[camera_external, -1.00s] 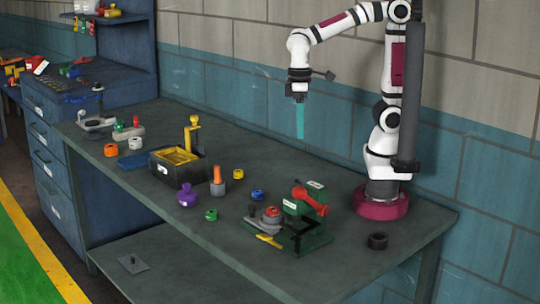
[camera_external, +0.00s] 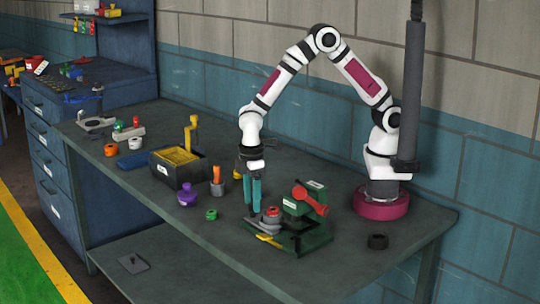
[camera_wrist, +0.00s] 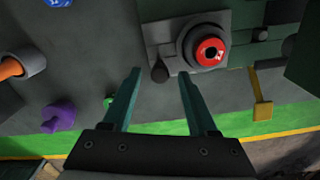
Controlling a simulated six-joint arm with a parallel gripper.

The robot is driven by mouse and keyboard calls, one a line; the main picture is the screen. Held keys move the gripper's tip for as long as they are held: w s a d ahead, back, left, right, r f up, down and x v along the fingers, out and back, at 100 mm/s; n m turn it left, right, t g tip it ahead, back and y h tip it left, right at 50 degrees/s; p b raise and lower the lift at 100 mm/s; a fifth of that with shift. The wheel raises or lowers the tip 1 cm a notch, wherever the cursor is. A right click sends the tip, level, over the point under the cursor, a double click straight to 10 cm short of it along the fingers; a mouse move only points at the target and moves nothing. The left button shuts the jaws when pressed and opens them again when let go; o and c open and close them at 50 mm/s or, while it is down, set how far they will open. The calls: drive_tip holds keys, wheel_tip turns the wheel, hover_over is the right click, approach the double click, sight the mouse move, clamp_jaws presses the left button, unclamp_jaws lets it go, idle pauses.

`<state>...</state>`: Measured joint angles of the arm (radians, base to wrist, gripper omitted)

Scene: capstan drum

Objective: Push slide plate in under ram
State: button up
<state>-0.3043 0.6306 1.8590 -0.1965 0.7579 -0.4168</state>
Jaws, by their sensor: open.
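The grey slide plate (camera_wrist: 160,32) carries a round dark holder with a red ring-shaped piece (camera_wrist: 210,52) in it and has a black knob (camera_wrist: 160,73) at its near corner. In the external view the red piece (camera_external: 272,211) sits on the left side of the green press (camera_external: 299,207), which has a red lever (camera_external: 312,200). My gripper (camera_external: 253,208) is open and points down just left of the plate. In the wrist view the knob shows between my open fingertips (camera_wrist: 160,71); I cannot tell whether they touch it. The ram itself is not clearly visible.
A yellow bar (camera_external: 269,240) sticks out at the press's front. A purple knob-like piece (camera_external: 187,194), a green ring (camera_external: 211,215) and an orange-topped peg (camera_external: 217,180) stand to the left. A black box with yellow contents (camera_external: 180,168) is farther left. A black ring (camera_external: 378,241) lies right.

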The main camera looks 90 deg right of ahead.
drive_tip(key=shift+f, duration=0.25)
clamp_jaws()
idle(1.3)
